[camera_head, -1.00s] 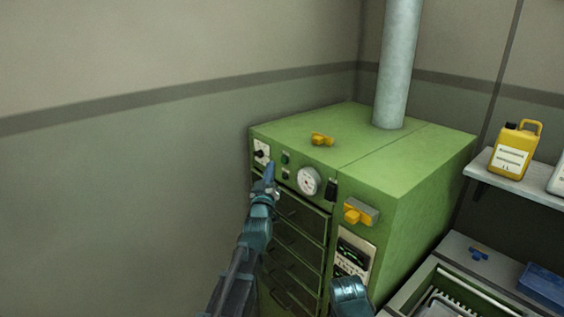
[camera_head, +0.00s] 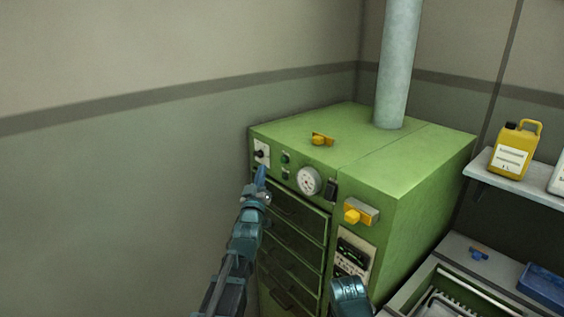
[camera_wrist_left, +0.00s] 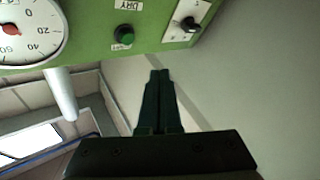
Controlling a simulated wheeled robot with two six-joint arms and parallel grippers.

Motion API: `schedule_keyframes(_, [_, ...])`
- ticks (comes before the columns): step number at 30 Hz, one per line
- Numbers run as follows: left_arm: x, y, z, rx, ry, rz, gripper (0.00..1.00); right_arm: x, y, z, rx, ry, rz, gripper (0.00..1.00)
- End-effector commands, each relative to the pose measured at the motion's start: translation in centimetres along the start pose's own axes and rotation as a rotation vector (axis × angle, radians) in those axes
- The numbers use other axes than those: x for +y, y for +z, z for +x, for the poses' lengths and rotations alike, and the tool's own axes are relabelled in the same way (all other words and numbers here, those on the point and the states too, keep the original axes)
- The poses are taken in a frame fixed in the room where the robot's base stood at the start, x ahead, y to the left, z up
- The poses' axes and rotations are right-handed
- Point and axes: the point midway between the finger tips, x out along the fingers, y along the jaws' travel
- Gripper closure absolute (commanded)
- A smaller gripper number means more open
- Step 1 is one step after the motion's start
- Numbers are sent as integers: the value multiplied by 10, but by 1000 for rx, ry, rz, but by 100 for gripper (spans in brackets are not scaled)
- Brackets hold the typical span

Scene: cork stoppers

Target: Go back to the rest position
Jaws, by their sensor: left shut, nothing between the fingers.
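My left gripper (camera_head: 261,178) is in front of the upper left of the green cabinet (camera_head: 420,190), just below the black knob (camera_head: 259,153) on its pale plate. In the left wrist view the left gripper's fingers (camera_wrist_left: 160,80) are together with nothing between them. That view also shows the knob (camera_wrist_left: 190,24), a green button (camera_wrist_left: 124,35) and the round gauge (camera_wrist_left: 30,30), all apart from the fingertips. A teal part of my right arm (camera_head: 350,295) shows at the bottom of the head view; its fingers are hard to make out.
Drawers (camera_head: 290,250) lie below the gauge. A shelf (camera_head: 520,185) with a yellow jug (camera_head: 514,152) is at the right. The left wall side is clear.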

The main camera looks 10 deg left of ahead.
Motion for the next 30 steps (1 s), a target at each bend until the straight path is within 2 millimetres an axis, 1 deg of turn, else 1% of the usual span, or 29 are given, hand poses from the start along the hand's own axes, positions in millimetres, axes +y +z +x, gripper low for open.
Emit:
schedule_keyframes(2, [1,2,0,-6,-1,1,100,0,0,0,0,0,0,50])
schedule_keyframes(5, [5,17,-6,-67,-14,14,100,0,0,0,0,0,0,50])
schedule_keyframes(8, [14,55,-20,-219,-44,53,100,0,0,0,0,0,0,50])
schedule_keyframes(9, [19,75,-31,-302,-58,78,100,0,0,0,0,0,0,50])
schedule_keyframes(11, [25,107,-51,-441,-79,119,100,0,0,0,0,0,0,50])
schedule_keyframes(12, [29,127,-67,-535,-91,150,100,0,0,0,0,0,0,50])
schedule_keyframes(14, [34,155,-94,-675,-106,199,100,0,0,0,0,0,0,50])
schedule_keyframes(15, [37,171,-114,-769,-114,233,100,0,0,0,0,0,0,50])
schedule_keyframes(17, [41,193,-147,-909,-123,285,100,0,0,0,0,0,0,50])
schedule_keyframes(18, [43,205,-170,-1003,-128,321,100,0,0,0,0,0,0,50])
schedule_keyframes(20, [45,220,-206,-1144,-133,377,100,0,0,0,0,0,0,50])
schedule_keyframes(21, [47,227,-232,-1236,-135,417,100,0,0,0,0,0,0,50])
schedule_keyframes(23, [48,233,-269,-1370,-136,473,100,0,0,0,0,0,0,50])
schedule_keyframes(24, [48,235,-292,-1455,-136,509,100,0,0,0,0,0,0,50])
schedule_keyframes(26, [49,235,-325,-1571,-136,558,100,0,0,0,0,0,0,50])
schedule_keyframes(27, [49,233,-345,-1642,-135,588,100,0,0,0,0,0,0,50])
schedule_keyframes(30, [49,226,-383,-1785,-135,650,100,0,0,0,0,0,0,50])
